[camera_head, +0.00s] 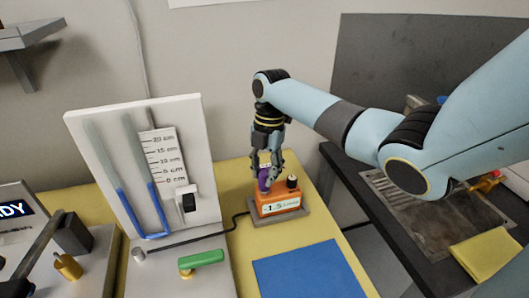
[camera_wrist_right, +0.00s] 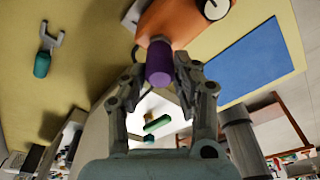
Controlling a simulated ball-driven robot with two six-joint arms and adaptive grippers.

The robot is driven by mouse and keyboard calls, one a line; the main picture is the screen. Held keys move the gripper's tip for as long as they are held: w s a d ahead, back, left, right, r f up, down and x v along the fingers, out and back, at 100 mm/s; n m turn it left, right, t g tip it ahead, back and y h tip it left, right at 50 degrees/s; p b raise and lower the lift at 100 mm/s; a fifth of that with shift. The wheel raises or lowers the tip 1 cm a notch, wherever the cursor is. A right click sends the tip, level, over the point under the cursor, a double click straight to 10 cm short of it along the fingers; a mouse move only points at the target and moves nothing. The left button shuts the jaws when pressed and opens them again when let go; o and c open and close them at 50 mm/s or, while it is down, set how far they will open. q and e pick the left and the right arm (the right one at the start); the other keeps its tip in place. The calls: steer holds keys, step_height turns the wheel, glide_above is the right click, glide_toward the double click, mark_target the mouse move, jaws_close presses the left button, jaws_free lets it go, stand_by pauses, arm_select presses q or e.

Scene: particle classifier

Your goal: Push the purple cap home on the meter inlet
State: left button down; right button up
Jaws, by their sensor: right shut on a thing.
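The purple cap (camera_head: 264,180) is at the left side of the orange meter (camera_head: 278,204), near its top. In the right wrist view the purple cap (camera_wrist_right: 159,63) sits against the near end of the orange meter body (camera_wrist_right: 178,22), where a pale inlet collar meets it. I cannot tell how deep it is seated. My right gripper (camera_head: 268,160) comes down from above and is shut on the cap. In the right wrist view its fingers (camera_wrist_right: 160,82) stand on both sides of the cap. My left gripper is not in view.
A white manometer board (camera_head: 190,130) with blue liquid stands left of the meter. A green-handled valve (camera_head: 201,259) lies in front of it. A blue mat (camera_head: 312,272) covers the front of the yellow table.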

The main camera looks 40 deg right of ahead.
steer(key=shift+f, duration=0.2)
steer(key=o, duration=1.1)
steer(key=r, duration=0.4)
steer(key=d+r, duration=0.1)
steer(key=r, duration=0.7)
steer(key=shift+w+d, duration=0.25)
steer(key=shift+d, duration=0.15)
steer(key=shift+a+f, duration=0.1)
steer(key=shift+f, duration=0.05)
